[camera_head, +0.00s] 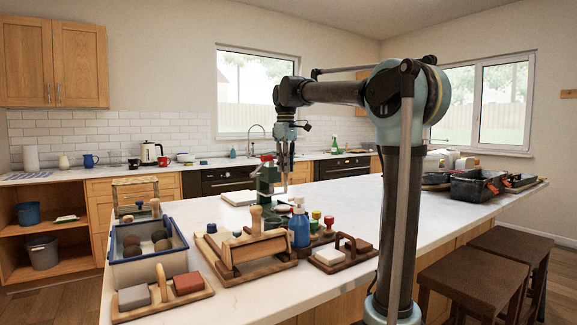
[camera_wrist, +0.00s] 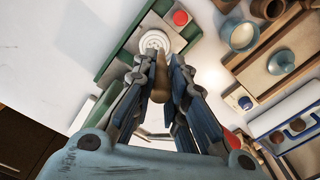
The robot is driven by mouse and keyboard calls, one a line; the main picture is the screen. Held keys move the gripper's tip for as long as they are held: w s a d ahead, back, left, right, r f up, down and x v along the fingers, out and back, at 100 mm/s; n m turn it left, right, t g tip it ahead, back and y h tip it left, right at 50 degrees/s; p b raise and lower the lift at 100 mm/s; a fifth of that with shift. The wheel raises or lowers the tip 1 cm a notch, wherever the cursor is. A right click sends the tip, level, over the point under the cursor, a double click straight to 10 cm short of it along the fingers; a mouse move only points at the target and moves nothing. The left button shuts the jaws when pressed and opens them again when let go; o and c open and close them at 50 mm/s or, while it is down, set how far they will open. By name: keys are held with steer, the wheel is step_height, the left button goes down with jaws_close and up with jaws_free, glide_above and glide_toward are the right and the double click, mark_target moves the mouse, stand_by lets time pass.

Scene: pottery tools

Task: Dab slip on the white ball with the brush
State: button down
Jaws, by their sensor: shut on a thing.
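My gripper (camera_head: 285,165) is over the white counter, beside a green stand-like object (camera_head: 267,180). In the wrist view my gripper (camera_wrist: 159,92) is shut on a tapered brown wooden thing, which looks like the brush (camera_wrist: 160,78). Its tip points at a white round piece with rings (camera_wrist: 155,41), which sits in or on the green object (camera_wrist: 118,65). I cannot tell whether this is the white ball, or whether the brush touches it. The slip cannot be made out.
A blue-rimmed tray (camera_head: 117,258) holds several dark balls at the left. A wooden rack (camera_head: 230,275), a blue bottle (camera_head: 299,227) and a wooden caddy (camera_head: 345,262) stand near the front. Black bins (camera_head: 477,187) are at the right. The counter's middle right is clear.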

mark_target(287, 180)
steer(key=shift+f, duration=2.45)
steer(key=shift+f, duration=0.45)
steer(key=shift+d+f, duration=0.15)
steer(key=shift+d, duration=0.05)
stand_by(0.7)
steer(key=shift+w+r, duration=0.1)
steer(key=shift+r, duration=3.45)
